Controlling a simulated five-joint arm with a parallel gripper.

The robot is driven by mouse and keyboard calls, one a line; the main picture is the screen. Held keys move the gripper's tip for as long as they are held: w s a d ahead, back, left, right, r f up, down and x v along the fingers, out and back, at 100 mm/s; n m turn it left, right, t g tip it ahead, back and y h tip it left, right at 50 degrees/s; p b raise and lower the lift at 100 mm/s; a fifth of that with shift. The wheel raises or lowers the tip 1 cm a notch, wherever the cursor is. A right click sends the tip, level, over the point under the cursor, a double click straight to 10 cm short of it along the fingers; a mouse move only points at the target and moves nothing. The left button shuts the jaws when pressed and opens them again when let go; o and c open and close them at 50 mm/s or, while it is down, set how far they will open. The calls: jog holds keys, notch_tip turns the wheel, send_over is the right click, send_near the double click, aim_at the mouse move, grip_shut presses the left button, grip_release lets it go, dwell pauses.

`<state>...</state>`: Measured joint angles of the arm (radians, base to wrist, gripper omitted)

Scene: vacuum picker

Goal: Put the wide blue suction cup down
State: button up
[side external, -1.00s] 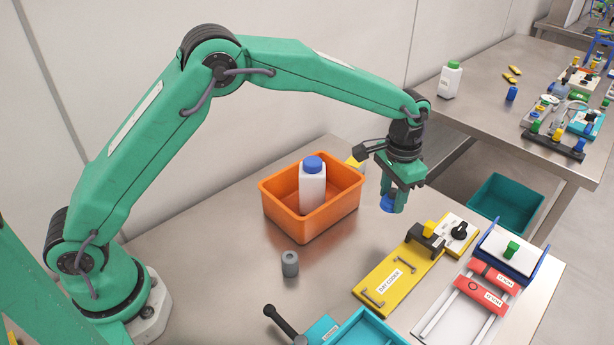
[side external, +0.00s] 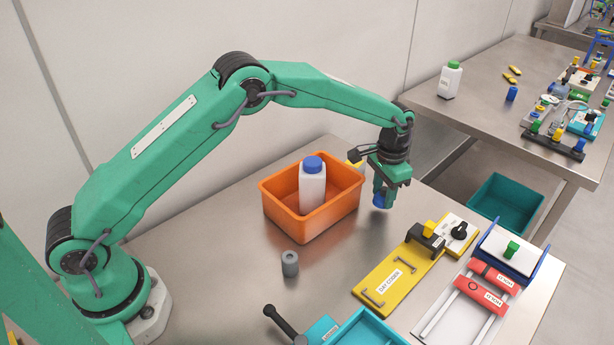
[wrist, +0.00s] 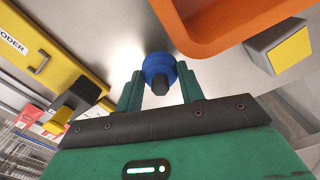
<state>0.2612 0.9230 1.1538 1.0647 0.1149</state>
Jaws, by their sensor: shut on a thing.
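The wide blue suction cup (side external: 379,200) is held in my gripper (side external: 384,190), its cup end pointing down, just right of the orange bin. In the wrist view the round blue cup (wrist: 158,68) sits between the two green fingers of my gripper (wrist: 160,90), which are shut on it. Bare metal table shows around it in that view. I cannot tell whether the cup touches the table or hangs slightly above it.
An orange bin (side external: 283,220) holding a white bottle with a blue cap (side external: 313,180) stands left of my gripper. A grey cylinder (side external: 289,264) stands in front of the bin. A yellow day coder fixture (side external: 385,290) lies to the right. Bare table lies between.

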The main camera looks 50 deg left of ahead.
aim_at(384, 189)
jog(key=shift+f, duration=1.15)
jog(key=shift+f, duration=0.1)
jog(key=o, duration=0.9)
jog(key=shift+o, duration=0.2)
notch_tip(384, 189, up, 12)
jog(key=shift+f, duration=0.25)
jog(key=shift+r, duration=0.35)
